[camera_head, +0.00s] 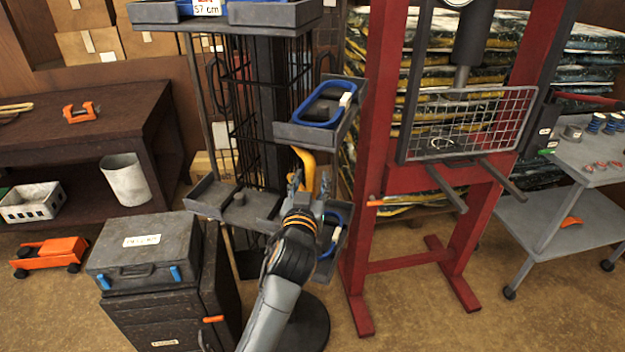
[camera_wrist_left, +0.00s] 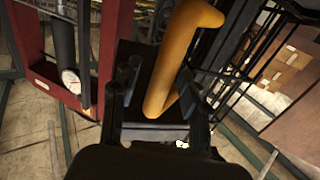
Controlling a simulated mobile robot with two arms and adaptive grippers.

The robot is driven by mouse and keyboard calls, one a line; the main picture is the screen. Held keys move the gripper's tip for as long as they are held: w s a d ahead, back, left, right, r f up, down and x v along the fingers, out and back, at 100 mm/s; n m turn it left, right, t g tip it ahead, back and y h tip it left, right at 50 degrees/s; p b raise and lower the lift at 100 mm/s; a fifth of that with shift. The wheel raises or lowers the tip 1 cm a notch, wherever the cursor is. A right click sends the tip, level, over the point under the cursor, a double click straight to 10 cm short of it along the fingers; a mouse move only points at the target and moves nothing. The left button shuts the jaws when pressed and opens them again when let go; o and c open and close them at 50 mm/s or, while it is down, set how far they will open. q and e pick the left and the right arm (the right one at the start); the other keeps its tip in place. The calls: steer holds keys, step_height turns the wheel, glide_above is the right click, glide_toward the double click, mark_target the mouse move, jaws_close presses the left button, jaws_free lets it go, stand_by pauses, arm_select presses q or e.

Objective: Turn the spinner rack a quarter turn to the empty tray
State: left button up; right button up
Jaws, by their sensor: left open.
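The spinner rack (camera_head: 267,110) stands upright at the centre of the head view, a dark wire frame with grey trays on a round base (camera_head: 312,325). A yellow bent handle (camera_head: 305,165) sticks out from its side. It also shows in the left wrist view (camera_wrist_left: 175,60). My left gripper (camera_head: 308,188) is open at the handle, which lies between its fingers in the left wrist view (camera_wrist_left: 160,85); contact cannot be told. A lower front tray (camera_head: 215,207) holds a small grey cylinder. Trays on the right hold blue rings (camera_head: 297,110). My right gripper is out of view.
A red press frame (camera_head: 375,150) with a mesh guard stands close on the right. A grey case (camera_head: 145,265) on a dark cabinet (camera_head: 165,318) is at the front left. A brown workbench (camera_head: 110,130) is at left and a grey cart (camera_head: 580,180) at right.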

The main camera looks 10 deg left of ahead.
arm_select(q)
steer(key=s, duration=0.7)
steer(key=shift+d, duration=0.2)
